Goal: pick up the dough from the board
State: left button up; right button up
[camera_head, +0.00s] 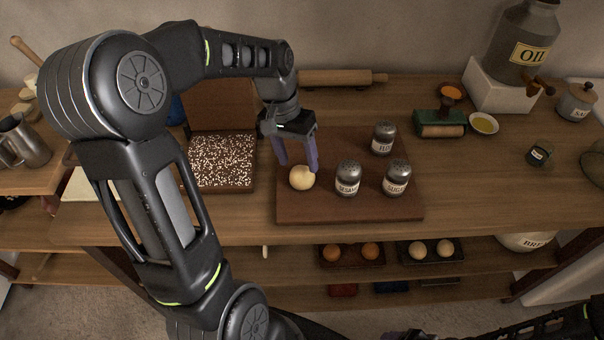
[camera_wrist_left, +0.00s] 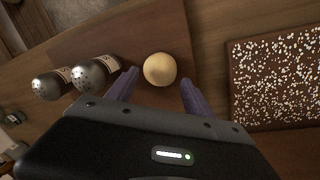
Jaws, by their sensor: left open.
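The dough (camera_head: 302,178) is a small pale ball near the left edge of the brown board (camera_head: 340,212). In the left wrist view the dough (camera_wrist_left: 160,69) shows just beyond and between the fingertips. My left gripper (camera_head: 298,168) is open, with its purple fingers pointing down at the board, close behind the dough. In the left wrist view the left gripper (camera_wrist_left: 158,80) has nothing between its fingers that I can see is gripped; whether a finger touches the dough I cannot tell.
A sesame shaker (camera_head: 347,180), a sugar shaker (camera_head: 396,180) and another shaker (camera_head: 383,138) stand on the board to the right of the dough. A box with white-speckled dark contents (camera_head: 222,162) stands left of the board. A rolling pin (camera_head: 340,78) lies behind.

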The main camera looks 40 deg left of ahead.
aim_at(303, 181)
pick_arm(q)
jog(key=x, duration=0.4)
jog(key=shift+s+f+p, duration=0.1)
jog(key=shift+f+p, duration=0.05)
jog(key=shift+p, duration=0.2)
jog(key=c, duration=0.6)
